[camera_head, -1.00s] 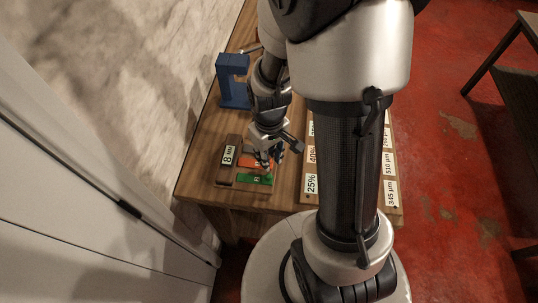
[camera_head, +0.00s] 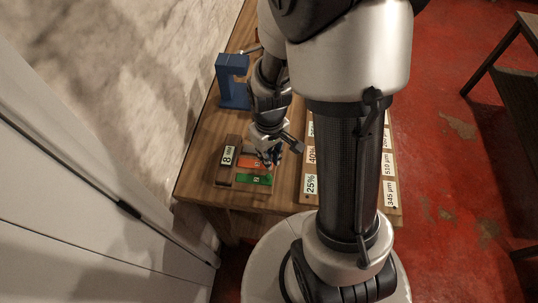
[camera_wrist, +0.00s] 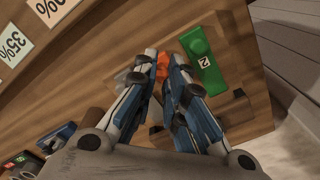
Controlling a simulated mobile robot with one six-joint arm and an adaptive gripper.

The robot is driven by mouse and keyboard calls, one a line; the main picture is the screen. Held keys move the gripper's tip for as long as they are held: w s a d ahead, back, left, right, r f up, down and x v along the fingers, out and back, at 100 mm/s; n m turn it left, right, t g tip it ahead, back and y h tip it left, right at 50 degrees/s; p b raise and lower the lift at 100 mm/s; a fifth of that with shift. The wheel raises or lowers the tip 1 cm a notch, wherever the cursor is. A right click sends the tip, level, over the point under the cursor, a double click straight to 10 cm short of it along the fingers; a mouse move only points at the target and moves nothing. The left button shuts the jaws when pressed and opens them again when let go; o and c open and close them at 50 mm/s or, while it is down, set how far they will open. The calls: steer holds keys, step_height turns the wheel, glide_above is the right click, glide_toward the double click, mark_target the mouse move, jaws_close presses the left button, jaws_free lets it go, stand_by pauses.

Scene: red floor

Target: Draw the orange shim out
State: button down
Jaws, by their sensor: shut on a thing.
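The orange shim (camera_head: 252,162) lies at the near left of the wooden table, partly hidden by my gripper in the head view. My gripper (camera_head: 268,162) points down at its right part. In the wrist view, my gripper (camera_wrist: 164,62) has its fingertips close together with orange between them, shut on the orange shim (camera_wrist: 138,76). I cannot tell whether the shim is lifted. A green shim (camera_head: 254,180), with a white label marked 2, lies parallel beside it; it also shows right of the fingers in the wrist view (camera_wrist: 198,48).
A dark block labelled 8 (camera_head: 223,172) stands just left of the shims. A blue stand (camera_head: 232,88) is farther back. A board with several white label cards (camera_head: 311,185) lies to the right. The table's near edge is close to the green shim.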

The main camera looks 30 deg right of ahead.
steer(key=shift+s+d, duration=0.3)
steer(key=shift+d, duration=0.1)
steer(key=c, duration=2)
jaws_free()
steer(key=shift+a, duration=0.1)
steer(key=shift+c, duration=0.2)
steer(key=shift+o, duration=1)
steer(key=shift+w+r, duration=0.1)
steer(key=shift+r, duration=0.25)
step_height(320, 180, up, 11)
steer(key=shift+r, duration=0.15)
